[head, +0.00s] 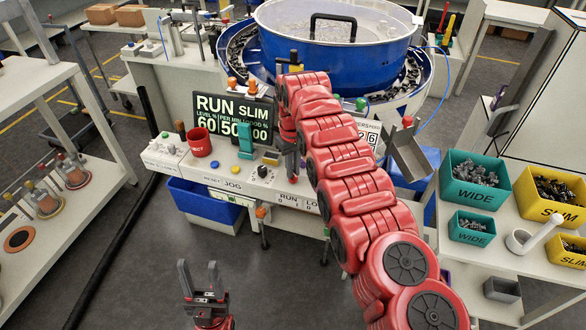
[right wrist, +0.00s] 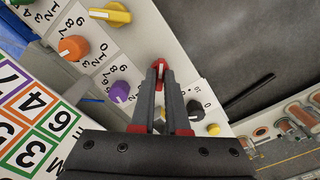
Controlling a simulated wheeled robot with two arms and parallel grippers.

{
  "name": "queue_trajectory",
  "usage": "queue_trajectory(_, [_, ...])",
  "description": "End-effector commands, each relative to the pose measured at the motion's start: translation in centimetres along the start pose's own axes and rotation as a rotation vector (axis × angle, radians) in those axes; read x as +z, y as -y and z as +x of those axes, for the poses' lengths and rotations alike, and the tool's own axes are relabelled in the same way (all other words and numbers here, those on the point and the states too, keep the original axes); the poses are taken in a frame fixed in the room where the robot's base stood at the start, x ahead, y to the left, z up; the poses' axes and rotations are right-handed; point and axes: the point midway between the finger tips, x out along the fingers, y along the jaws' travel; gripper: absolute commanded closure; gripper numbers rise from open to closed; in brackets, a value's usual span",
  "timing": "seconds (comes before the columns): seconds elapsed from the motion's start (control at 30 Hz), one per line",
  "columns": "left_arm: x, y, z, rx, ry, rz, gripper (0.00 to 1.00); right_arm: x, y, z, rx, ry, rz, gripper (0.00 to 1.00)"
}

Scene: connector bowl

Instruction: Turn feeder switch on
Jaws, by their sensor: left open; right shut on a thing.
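The control panel (head: 225,170) stands below the blue bowl. In the right wrist view a red knob with a white mark (right wrist: 158,67) sits on the panel between the tips of my right gripper (right wrist: 161,74), which is shut on it. In the head view my right gripper (head: 290,160) is down at the panel, right of a black knob (head: 262,171), and my arm and fingers hide the red knob. The label of the red knob is not readable. My left gripper (head: 200,276) is open and empty over the floor, in front of the panel.
A red mug (head: 199,142) stands on the panel. Bins of parts (head: 475,178) stand on the right table.

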Motion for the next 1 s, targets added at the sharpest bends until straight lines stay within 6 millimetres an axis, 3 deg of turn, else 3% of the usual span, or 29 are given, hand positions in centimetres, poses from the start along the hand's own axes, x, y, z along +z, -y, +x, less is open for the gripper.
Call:
queue_trajectory(0.73, [0.01,0.0,-0.05,0.0,0.0,0.0,0.5,0.03,0.01,-0.01,0.0,0.001,0.083,1.0])
queue_trajectory(0.77, [0.0,0.0,-0.04,0.0,0.0,0.0,0.5,0.03,0.01,-0.01,0.0,0.001,0.083,0.82])
queue_trajectory(0.9, [0.01,0.0,-0.05,0.0,0.0,0.0,0.5,0.02,0.01,-0.02,0.0,0.001,0.082,0.57])
queue_trajectory(1.0, [0.01,0.0,-0.04,0.0,0.0,0.0,0.5,0.02,0.0,-0.02,0.0,0.001,0.082,0.57])
